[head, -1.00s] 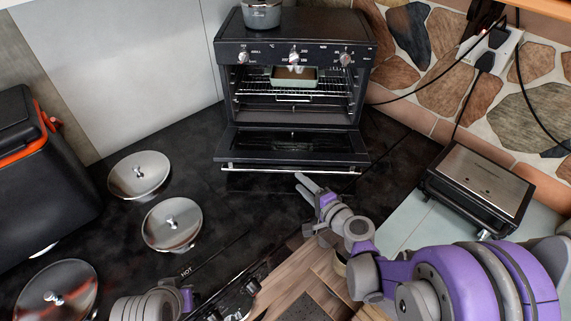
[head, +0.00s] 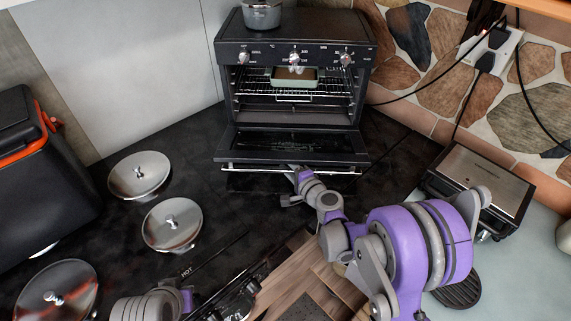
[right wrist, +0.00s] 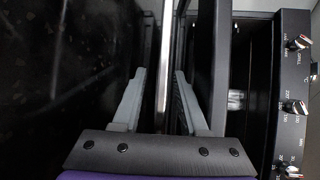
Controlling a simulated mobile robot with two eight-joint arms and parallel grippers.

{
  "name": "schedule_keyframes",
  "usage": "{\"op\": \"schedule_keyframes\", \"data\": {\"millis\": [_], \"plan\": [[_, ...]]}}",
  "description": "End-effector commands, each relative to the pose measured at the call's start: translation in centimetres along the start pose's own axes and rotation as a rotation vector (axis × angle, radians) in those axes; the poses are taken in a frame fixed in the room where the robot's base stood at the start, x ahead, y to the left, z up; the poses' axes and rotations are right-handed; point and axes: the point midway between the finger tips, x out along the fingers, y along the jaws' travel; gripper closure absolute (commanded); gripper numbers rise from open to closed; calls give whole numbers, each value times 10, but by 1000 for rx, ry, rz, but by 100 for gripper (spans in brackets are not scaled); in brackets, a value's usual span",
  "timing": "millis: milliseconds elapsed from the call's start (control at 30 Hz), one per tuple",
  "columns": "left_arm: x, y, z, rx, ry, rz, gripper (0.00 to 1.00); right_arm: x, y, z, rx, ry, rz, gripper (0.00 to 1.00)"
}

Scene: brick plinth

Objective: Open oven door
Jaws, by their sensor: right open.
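The black oven (head: 294,55) stands at the back of the counter, its cavity exposed. Its door (head: 290,145) is hinged at the bottom and folded down toward me. The silver handle bar (head: 255,167) runs along the door's front edge; it also shows in the right wrist view (right wrist: 165,60). My right gripper (head: 290,184) is at the front edge of the door, near the middle of the handle. In the right wrist view, its two fingers (right wrist: 160,75) are apart, with the bar showing between them. Only part of my left arm shows at the bottom; its fingers are not visible.
A pale dish (head: 294,78) sits on the oven rack. A pot (head: 262,14) stands on top. Several lids (head: 140,176) lie on the left counter beside a black appliance (head: 40,165). A silver-topped grill (head: 482,185) stands right. Dark counter before the door is clear.

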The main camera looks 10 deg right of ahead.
Motion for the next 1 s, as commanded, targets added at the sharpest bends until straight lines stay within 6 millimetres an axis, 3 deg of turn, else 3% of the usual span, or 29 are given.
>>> {"op": "schedule_keyframes", "data": {"millis": [233,467,1000], "plan": [[0,0,0,0,0,0,100,0,0,0,0,0,0,59],[0,0,0,0,0,0,100,0,0,0,0,0,0,100],[0,0,0,0,0,0,100,0,0,0,0,0,0,100]]}}
